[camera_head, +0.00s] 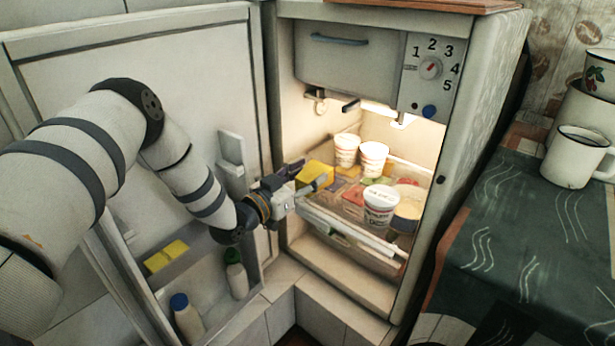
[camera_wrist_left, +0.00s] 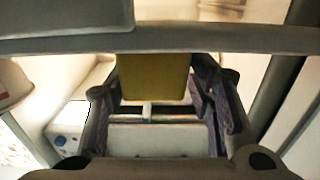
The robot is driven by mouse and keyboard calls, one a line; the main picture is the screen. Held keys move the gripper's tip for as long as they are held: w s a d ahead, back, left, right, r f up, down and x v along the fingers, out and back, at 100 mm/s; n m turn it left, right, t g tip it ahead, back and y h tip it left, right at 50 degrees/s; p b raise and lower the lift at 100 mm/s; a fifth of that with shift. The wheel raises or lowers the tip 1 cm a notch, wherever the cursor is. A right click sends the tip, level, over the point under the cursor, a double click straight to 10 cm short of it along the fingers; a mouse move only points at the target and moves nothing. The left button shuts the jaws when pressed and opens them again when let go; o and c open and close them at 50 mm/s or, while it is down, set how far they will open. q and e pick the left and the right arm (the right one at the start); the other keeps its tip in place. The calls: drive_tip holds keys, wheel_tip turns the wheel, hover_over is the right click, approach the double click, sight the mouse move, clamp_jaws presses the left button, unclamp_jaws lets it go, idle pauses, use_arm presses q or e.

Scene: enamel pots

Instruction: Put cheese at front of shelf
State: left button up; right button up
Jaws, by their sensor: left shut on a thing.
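The cheese, a yellow block (camera_head: 315,175), is at the left front of the open fridge's shelf (camera_head: 345,228). My left gripper (camera_head: 304,187) reaches in from the door side and is shut on the cheese. In the left wrist view the yellow block (camera_wrist_left: 153,78) sits between the two fingers (camera_wrist_left: 155,95). The fingers partly cover the block in the head view, and I cannot tell whether its underside touches the shelf. My right gripper is in neither view.
White tubs (camera_head: 380,206) and other packages crowd the shelf. A freezer compartment (camera_head: 345,60) is above. A counter with a white mug (camera_head: 575,158) is at right.

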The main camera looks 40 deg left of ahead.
use_arm(q)
drive_tip(key=shift+f, duration=0.15)
drive_tip(key=o, duration=1.3)
drive_tip(key=shift+o, duration=0.2)
